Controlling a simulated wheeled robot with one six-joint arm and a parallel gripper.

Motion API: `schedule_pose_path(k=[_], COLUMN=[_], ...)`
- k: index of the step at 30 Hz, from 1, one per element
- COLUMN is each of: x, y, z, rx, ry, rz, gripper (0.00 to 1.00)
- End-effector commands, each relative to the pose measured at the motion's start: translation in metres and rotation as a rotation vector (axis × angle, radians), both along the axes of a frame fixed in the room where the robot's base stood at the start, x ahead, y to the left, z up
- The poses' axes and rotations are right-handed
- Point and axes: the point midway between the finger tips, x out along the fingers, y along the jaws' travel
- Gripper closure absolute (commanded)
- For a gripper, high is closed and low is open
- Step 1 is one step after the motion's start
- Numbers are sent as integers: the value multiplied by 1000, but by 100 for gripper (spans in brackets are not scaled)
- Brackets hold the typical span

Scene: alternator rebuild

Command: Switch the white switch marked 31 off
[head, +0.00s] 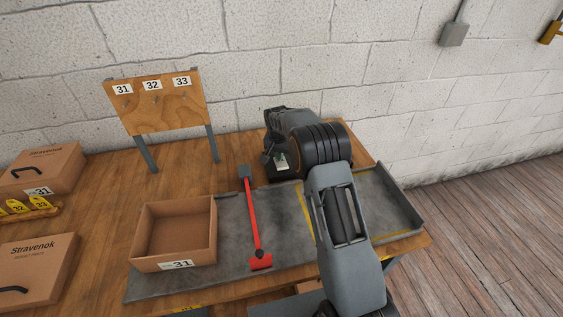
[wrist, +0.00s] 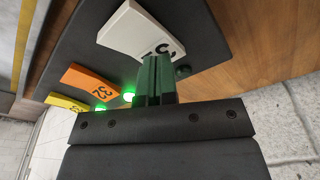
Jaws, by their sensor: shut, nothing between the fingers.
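The white switch (wrist: 136,30) is on a dark panel (wrist: 205,45) in the wrist view. Its marking is partly covered by my fingers; a 3 shows. A round lamp (wrist: 183,71) beside it looks dark. My gripper (wrist: 155,62) is shut and empty, with its green fingertips at the marked end of the white switch. I cannot tell whether they touch it. The orange switch marked 32 (wrist: 90,83) and a yellow switch (wrist: 66,103) are to the left, with lit green lamps near them. In the head view my arm hides most of this area.
A board with labels 31, 32 and 33 (head: 155,110) stands at the back of the wooden table. An open cardboard box marked 31 (head: 144,226) and a red-handled tool (head: 252,215) are on the grey mat (head: 220,262). Closed boxes are at the left.

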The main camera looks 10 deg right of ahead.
Motion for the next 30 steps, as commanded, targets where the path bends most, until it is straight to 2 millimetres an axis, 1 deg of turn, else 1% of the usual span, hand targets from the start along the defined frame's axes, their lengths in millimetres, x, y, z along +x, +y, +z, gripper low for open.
schedule_pose_path(k=[1, 21, 25, 30], x=[0, 1, 1, 1], y=[0, 0, 0, 0], z=[5, 62, 67, 67], rx=[0, 1, 0, 0], ry=[-1, -5, -4, -4], rz=[0, 0, 0, 0], gripper=[100, 100, 100, 100])
